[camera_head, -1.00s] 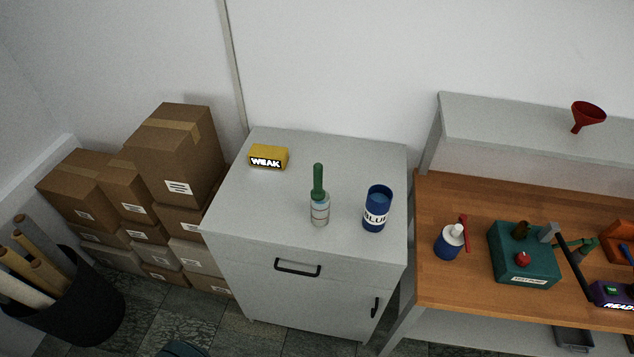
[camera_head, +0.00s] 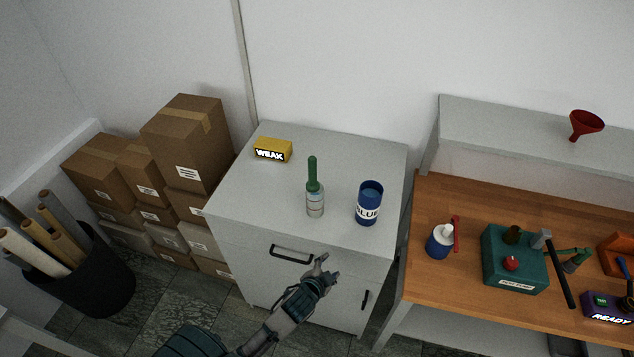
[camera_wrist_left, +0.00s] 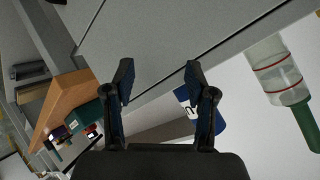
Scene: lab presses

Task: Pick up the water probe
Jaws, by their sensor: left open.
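What looks like the water probe (camera_head: 312,170), a green handle upright in a clear banded bottle (camera_head: 315,203), stands on the grey cabinet top. In the left wrist view its green part (camera_wrist_left: 305,122) and clear bottle (camera_wrist_left: 270,68) are at the right. A blue cup (camera_head: 368,205) with a "BLUE" label stands to its right. My left gripper (camera_head: 328,267) is open and empty, in front of the cabinet near the drawer handle, below and apart from the probe. The left wrist view shows its two fingers (camera_wrist_left: 158,78) spread. My right gripper is not in view.
A yellow box (camera_head: 272,150) reading "WEAK" sits at the cabinet's back left. The cabinet's front edge and drawer handle (camera_head: 291,254) are close to my gripper. A wooden bench (camera_head: 470,285) with a teal box (camera_head: 514,262) is at right. Cardboard boxes (camera_head: 185,140) are at left.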

